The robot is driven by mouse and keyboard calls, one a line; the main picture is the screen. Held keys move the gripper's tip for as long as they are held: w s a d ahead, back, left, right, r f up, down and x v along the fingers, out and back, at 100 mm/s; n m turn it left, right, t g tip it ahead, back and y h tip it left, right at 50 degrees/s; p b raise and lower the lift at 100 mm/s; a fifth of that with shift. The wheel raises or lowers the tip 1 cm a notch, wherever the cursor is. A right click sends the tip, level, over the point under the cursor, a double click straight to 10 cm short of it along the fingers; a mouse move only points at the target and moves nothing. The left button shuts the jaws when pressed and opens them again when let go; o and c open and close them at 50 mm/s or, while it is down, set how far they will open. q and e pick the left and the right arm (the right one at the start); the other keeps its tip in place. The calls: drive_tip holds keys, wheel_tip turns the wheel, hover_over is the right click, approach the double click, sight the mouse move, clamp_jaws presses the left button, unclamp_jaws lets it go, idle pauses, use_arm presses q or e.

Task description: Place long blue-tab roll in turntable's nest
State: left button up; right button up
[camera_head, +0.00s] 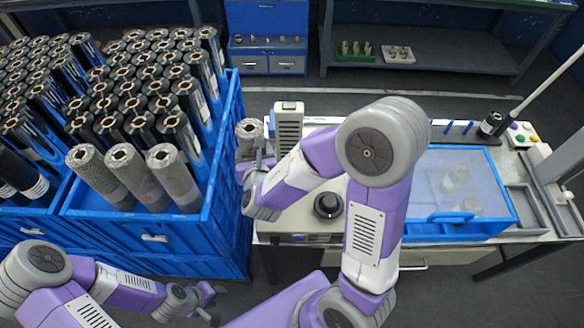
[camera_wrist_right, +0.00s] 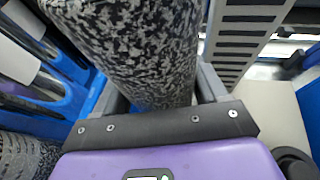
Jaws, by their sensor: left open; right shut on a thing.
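A grey speckled roll (camera_head: 248,133) stands roughly upright between the blue crate and the white slotted tower. My right gripper (camera_head: 257,160) is shut on it. In the right wrist view the speckled roll (camera_wrist_right: 140,45) fills the space between the two fingers. No blue tab shows on its visible side. My left gripper (camera_head: 205,295) is open and empty, low in front of the blue crate. I cannot make out the turntable's nest; my right arm covers much of the worktable.
Blue crates (camera_head: 225,190) at the left hold many dark rolls and several speckled ones. A white slotted tower (camera_head: 289,125) stands close right of the held roll. A black knob (camera_head: 328,204) and a blue-framed clear-lidded box (camera_head: 508,205) are on the worktable.

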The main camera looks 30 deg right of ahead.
drive_tip(key=s+d+r+m+g+h+b, duration=0.4)
drive_tip(key=d+r+m+g+h+b, duration=0.15)
drive_tip(key=d+m+h+b, duration=0.3)
wheel_tip(320, 180, down, 10)
drive_tip(key=b, duration=0.4)
drive_tip(key=shift+a+g+y, duration=0.15)
drive_tip(key=shift+g+y, duration=0.2)
drive_tip(key=shift+g, duration=0.1)
drive_tip(key=shift+w+f, duration=0.1)
drive_tip(key=shift+f, duration=0.05)
drive_tip(key=o, duration=1.7)
